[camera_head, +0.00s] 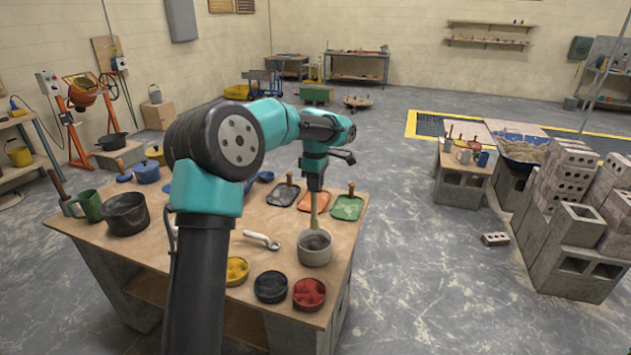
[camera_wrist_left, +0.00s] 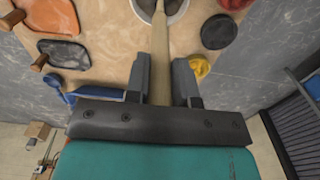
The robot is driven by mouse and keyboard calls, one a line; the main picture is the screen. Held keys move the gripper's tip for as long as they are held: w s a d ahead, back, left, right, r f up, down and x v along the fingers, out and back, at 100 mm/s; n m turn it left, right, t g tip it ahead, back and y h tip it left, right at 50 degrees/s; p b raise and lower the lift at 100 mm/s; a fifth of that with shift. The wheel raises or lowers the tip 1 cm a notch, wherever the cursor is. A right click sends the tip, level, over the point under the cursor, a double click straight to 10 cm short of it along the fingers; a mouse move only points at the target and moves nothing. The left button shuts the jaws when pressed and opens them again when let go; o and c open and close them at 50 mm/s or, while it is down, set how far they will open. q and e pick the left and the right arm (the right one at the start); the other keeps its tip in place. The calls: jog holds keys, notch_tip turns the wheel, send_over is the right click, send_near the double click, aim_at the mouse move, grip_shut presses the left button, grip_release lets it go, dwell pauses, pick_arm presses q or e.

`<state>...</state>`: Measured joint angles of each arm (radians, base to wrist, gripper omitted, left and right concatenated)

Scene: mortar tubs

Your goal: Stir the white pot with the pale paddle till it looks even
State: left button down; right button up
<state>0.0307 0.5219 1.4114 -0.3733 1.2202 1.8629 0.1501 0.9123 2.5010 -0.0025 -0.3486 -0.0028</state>
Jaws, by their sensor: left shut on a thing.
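The white pot (camera_head: 315,258), light grey-white in this light, stands near the right front edge of the table. Its rim also shows at the top of the left wrist view (camera_wrist_left: 179,12). The pale paddle (camera_head: 313,215) is a light wooden stick, nearly upright, with its lower end inside the pot. My left gripper (camera_head: 314,187) is above the pot, shut on the upper part of the paddle. In the left wrist view the paddle (camera_wrist_left: 160,50) runs between the two fingers into the pot. The mix inside is too small to judge. My right gripper is not in view.
Yellow (camera_head: 237,270), black (camera_head: 271,287) and red (camera_head: 309,294) tubs stand in front of the pot. A trowel (camera_head: 262,240) lies left of it. Orange (camera_head: 313,200) and green (camera_head: 347,208) trays lie behind it. A dark pot (camera_head: 126,214) and green mug (camera_head: 87,205) stand far left.

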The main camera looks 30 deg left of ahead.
aim_at(315, 218)
pick_arm(q)
jog(key=shift+f, duration=4.7)
jog(key=shift+a, duration=0.15)
